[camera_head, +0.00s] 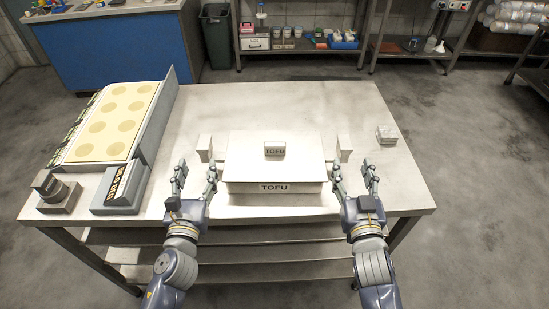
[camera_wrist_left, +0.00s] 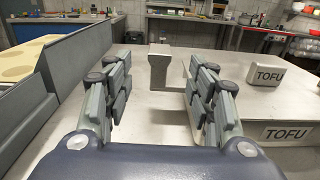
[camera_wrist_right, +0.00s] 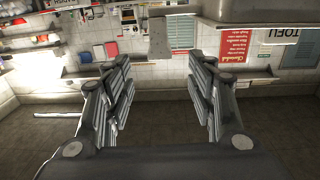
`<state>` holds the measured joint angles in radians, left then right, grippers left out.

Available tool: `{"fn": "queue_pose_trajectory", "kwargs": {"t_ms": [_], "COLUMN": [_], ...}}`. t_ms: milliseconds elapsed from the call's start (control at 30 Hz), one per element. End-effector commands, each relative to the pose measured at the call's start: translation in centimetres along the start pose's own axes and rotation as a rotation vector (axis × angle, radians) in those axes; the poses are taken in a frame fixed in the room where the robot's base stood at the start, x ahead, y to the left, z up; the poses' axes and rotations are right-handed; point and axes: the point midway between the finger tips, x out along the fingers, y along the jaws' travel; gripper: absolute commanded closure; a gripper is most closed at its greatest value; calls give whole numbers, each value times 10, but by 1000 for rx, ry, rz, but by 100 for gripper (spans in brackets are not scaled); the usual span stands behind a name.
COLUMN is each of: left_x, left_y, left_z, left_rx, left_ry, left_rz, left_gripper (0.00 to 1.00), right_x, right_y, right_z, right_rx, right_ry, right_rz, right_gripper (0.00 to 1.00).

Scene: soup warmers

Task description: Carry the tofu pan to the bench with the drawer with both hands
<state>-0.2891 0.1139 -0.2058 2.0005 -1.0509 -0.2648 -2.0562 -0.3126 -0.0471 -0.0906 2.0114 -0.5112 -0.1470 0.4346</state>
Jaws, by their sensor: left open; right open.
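The tofu pan (camera_head: 245,187) is a pale metal box with a flat lid, labelled TOFU on its front, standing on the metal table (camera_head: 330,100). A small TOFU block (camera_head: 274,148) sits on top of the lid. A handle (camera_head: 204,148) sticks out on the left side and another (camera_head: 343,147) on the right. My left gripper (camera_head: 195,174) is open in front of the left handle, which shows between its fingers in the left wrist view (camera_wrist_left: 159,68). My right gripper (camera_head: 354,176) is open in front of the right handle, apart from it. Both are empty.
A grey-sided tray with pale round spots (camera_head: 115,120), a dark knobbed unit (camera_head: 55,192) and a labelled grey box (camera_head: 121,187) occupy the table's left. A small pale block (camera_head: 386,134) lies right. A blue bench (camera_head: 115,50) and dark bin (camera_head: 217,35) stand behind, across open floor.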

Motion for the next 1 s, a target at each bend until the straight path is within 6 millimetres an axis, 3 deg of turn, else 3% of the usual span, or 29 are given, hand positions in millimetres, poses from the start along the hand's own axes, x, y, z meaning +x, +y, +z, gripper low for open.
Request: {"fn": "queue_pose_trajectory", "kwargs": {"t_ms": [533, 733, 1000], "left_x": [85, 99, 100], "left_y": [0, 0, 0], "left_z": [0, 0, 0], "left_rx": [1, 1, 1], "left_ry": [0, 0, 1], "left_rz": [1, 0, 1], "left_gripper": [48, 48, 48], "right_x": [86, 99, 100], "right_y": [0, 0, 0], "right_z": [-1, -1, -1], "right_rx": [-1, -1, -1], "right_ry": [2, 1, 1], "right_rz": [0, 0, 0], "right_gripper": [48, 48, 48]}}
